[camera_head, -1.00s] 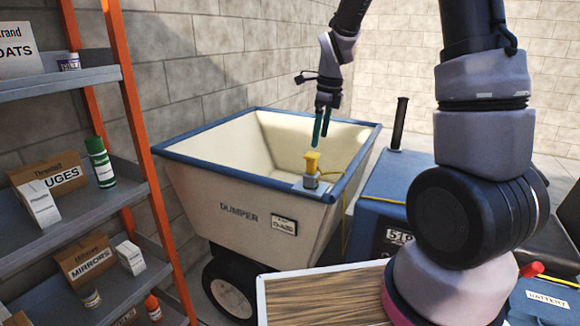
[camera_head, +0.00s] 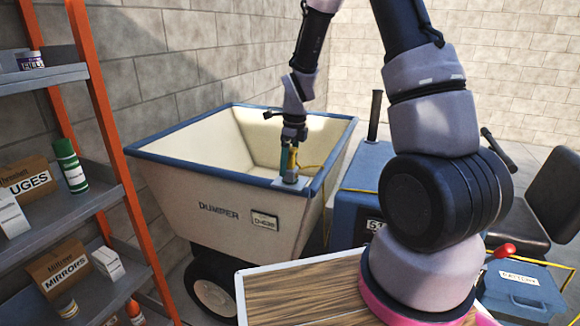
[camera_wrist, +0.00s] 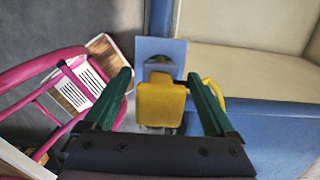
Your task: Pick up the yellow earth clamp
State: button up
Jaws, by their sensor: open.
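The yellow earth clamp (camera_wrist: 160,103) sits at the blue rim of the dumper's skip, in front of a small blue-grey plate (camera_wrist: 160,48). In the head view the clamp (camera_head: 294,166) is mostly hidden behind my gripper. My gripper (camera_wrist: 163,85) is open, with one green finger on each side of the clamp and visible gaps between fingers and clamp. In the head view my gripper (camera_head: 289,160) points down over the near right corner of the skip. A yellow cable (camera_head: 312,166) runs from the clamp.
The cream dumper skip (camera_head: 215,165) with its blue rim stands below my gripper. A blue machine (camera_head: 355,205) stands just right of it. A wooden-topped surface (camera_head: 300,290) is nearer. An orange-posted shelf (camera_head: 105,140) with boxes stands left.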

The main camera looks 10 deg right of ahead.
grip_shut()
jog(key=shift+r, duration=5)
